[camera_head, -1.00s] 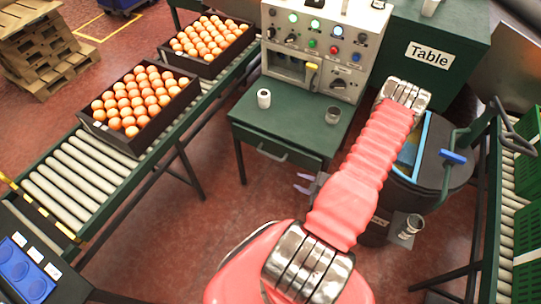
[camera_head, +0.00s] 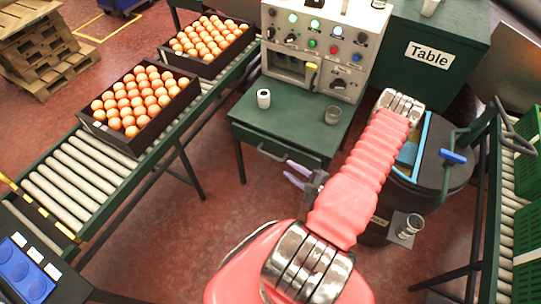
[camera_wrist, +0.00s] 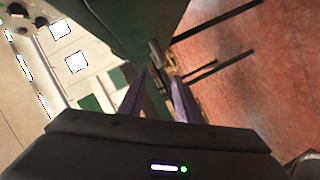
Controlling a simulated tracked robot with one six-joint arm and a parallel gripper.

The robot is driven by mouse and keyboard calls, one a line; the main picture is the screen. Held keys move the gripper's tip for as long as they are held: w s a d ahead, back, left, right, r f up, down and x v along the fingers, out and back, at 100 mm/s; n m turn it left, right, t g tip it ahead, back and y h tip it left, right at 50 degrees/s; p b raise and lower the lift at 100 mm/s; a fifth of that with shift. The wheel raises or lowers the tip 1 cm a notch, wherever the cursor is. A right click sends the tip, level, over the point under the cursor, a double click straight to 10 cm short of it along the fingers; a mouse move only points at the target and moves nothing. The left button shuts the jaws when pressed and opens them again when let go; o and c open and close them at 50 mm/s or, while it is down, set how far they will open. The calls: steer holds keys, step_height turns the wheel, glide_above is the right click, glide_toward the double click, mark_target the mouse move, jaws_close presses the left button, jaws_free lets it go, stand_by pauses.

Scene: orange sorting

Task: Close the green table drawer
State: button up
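The green table (camera_head: 292,114) stands in the middle of the head view, with its drawer (camera_head: 245,137) under the top. The drawer's handle (camera_head: 268,154) shows on the front, partly beside my gripper. I cannot tell how far the drawer is out. My gripper (camera_head: 287,170) has two purple fingers, spread apart and empty, just in front of and below the drawer front at its right part. In the wrist view my gripper (camera_wrist: 158,74) points at the green furniture, and a metal handle-like bar (camera_wrist: 157,54) lies just beyond the fingertips.
Orange crates (camera_head: 125,139) sit on the roller conveyor at left. A dark barrel (camera_head: 440,165) stands right of my arm. Floor before the table is clear.

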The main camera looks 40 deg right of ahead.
mark_target(270, 156)
steer(key=x, duration=1.3)
steer(key=shift+f, duration=0.1)
steer(key=shift+c, duration=0.5)
jaws_close()
